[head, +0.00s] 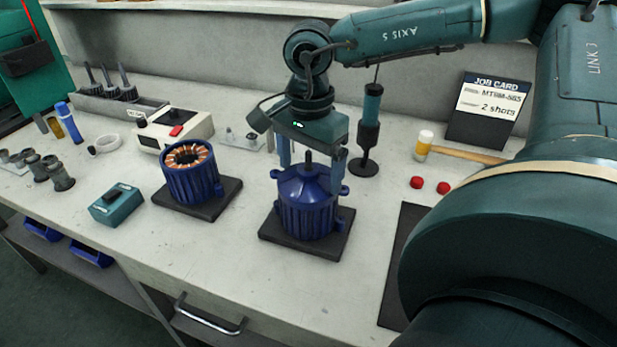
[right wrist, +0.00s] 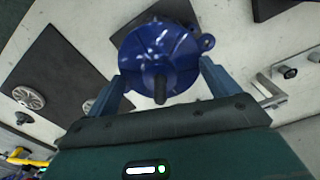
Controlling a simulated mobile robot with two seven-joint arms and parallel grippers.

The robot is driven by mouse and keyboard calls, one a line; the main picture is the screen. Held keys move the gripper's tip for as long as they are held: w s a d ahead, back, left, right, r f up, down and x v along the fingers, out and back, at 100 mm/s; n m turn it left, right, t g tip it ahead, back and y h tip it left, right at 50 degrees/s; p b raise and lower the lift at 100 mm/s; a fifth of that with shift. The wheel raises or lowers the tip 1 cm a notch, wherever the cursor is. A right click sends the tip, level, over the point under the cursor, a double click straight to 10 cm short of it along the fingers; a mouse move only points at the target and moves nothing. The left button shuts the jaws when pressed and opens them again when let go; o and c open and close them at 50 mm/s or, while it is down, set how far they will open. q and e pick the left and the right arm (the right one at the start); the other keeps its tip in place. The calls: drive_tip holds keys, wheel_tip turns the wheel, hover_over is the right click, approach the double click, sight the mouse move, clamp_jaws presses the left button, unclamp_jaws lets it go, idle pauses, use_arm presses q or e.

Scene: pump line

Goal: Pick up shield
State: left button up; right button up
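The shield (head: 305,184) is a blue, domed cover with side ears and a shaft rising from its centre. It sits on a ribbed blue motor body (head: 304,216) on a black pad (head: 335,243). It also shows in the right wrist view (right wrist: 150,50). My right gripper (head: 312,172) points down over it, fingers spread on opposite sides of the dome. The shaft stands between the fingers. In the right wrist view the fingertips (right wrist: 162,76) are close to the shield's edge; contact cannot be made out. My left gripper is not in view.
An open blue stator (head: 190,180) with copper windings stands on a pad to the left. A hammer (head: 460,150), two red caps (head: 430,184) and a black mat (head: 400,275) lie to the right.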

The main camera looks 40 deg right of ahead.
drive_tip(key=shift+s, duration=0.15)
drive_tip(key=c, duration=0.7)
drive_tip(key=shift+f, duration=0.15)
drive_tip(key=shift+c, duration=0.9)
drive_tip(key=shift+a+r, duration=0.1)
drive_tip(key=shift+r, duration=0.3)
drive_tip(key=c, duration=0.5)
drive_tip(key=shift+w+r, duration=0.25)
drive_tip(key=shift+r, duration=0.85)
clamp_jaws()
wheel_tip(320, 180, up, 25)
drive_tip(key=p, duration=0.3)
drive_tip(key=shift+r, duration=0.15)
drive_tip(key=shift+s, duration=0.15)
